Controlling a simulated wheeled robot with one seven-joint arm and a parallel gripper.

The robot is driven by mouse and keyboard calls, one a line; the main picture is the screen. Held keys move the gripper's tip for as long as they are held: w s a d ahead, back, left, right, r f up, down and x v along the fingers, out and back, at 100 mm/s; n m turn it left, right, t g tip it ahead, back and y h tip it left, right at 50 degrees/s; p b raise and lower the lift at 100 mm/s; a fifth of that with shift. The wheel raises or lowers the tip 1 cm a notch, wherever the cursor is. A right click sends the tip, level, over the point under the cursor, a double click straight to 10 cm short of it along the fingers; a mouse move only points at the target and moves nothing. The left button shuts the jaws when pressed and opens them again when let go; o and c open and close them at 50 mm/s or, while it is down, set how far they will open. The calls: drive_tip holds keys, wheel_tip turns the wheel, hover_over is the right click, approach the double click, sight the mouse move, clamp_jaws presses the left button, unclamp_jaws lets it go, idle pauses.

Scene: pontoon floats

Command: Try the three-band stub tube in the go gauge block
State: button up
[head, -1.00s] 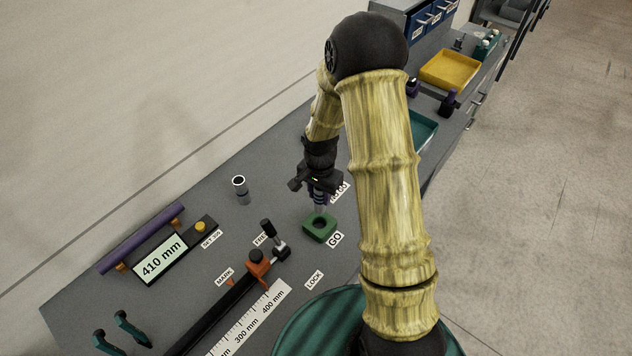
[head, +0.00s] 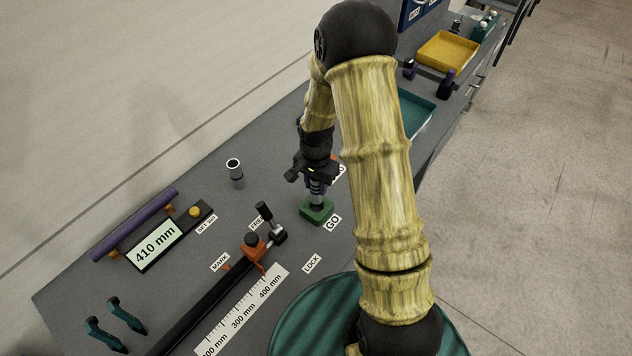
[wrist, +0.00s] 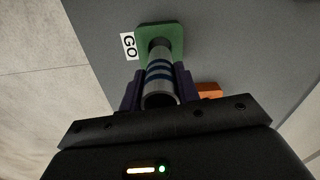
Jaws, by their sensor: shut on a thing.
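My gripper (head: 315,182) is shut on the three-band stub tube (wrist: 160,75), a grey metal tube with dark blue bands, which shows between the purple fingers in the wrist view. The tube looks about upright in the head view. The green go gauge block (head: 318,212) sits on the bench below it, beside the GO label; it also shows in the wrist view (wrist: 175,35). The tube's lower end is at the block's hole and covers most of it. I cannot tell how far, if at all, it is inside.
Another grey tube (head: 236,174) stands on the bench to the left. An orange-and-black clamp (head: 256,246) and ruler (head: 243,310) lie in front. A display reading 410 mm (head: 155,244) is at left. An orange piece (wrist: 209,90) is near the gripper. Teal (head: 418,112) and yellow (head: 448,52) trays stand behind.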

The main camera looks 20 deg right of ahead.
sight(316, 197)
drive_tip(key=shift+f+b, duration=0.55)
drive_tip(key=shift+f, duration=0.45)
drive_tip(key=shift+f+b, duration=1.6)
drive_tip(key=shift+f, duration=0.65)
idle(2.3)
drive_tip(key=shift+r+p, duration=1.55)
drive_tip(key=shift+r, duration=0.6)
idle(0.3)
